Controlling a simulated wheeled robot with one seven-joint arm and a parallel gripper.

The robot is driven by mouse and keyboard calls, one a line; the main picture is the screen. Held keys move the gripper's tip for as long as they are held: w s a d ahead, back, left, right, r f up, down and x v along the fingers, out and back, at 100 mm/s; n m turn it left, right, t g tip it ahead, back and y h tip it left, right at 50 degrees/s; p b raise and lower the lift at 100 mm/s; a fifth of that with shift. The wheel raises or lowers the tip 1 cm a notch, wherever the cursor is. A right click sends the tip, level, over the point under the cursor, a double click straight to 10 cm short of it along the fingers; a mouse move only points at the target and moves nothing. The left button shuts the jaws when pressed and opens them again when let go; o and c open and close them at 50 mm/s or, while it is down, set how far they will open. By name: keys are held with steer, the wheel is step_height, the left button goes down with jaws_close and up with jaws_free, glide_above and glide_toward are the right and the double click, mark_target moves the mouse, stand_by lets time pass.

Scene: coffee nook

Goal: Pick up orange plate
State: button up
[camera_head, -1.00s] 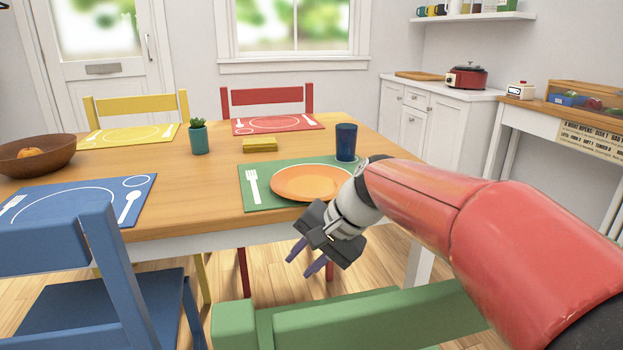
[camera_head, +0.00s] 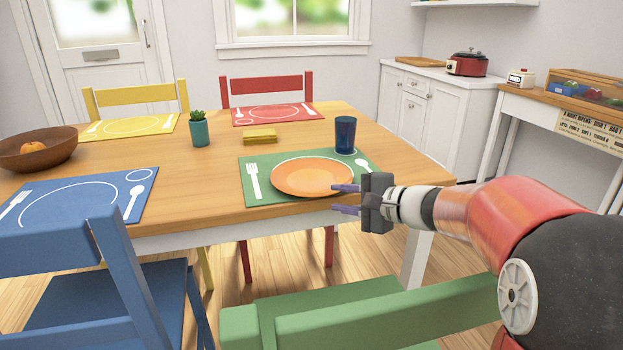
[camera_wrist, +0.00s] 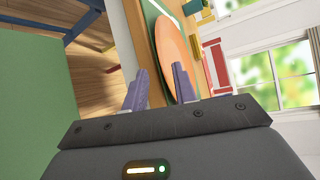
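The orange plate (camera_head: 312,177) lies flat on the green placemat (camera_head: 250,202) at the table's near right side. It also shows edge-on in the wrist view (camera_wrist: 176,50), ahead of the fingers. My gripper (camera_head: 345,199) is open and empty at the near right of the plate, its purple fingers pointing left toward it. In the wrist view the two fingers (camera_wrist: 160,88) stand apart, with the table edge and plate rim beyond them. Whether a finger touches the plate, I cannot tell.
A dark blue cup (camera_head: 345,135) stands behind the plate. A yellow block (camera_head: 259,136) and a potted plant (camera_head: 199,130) are farther back. The green chair (camera_head: 380,320) is in front, below my gripper.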

mark_target(315, 194)
steer(key=x, duration=0.4)
steer(key=shift+w+a+p, duration=0.1)
steer(key=shift+a+p, duration=0.1)
steer(key=shift+p, duration=0.15)
jaws_close()
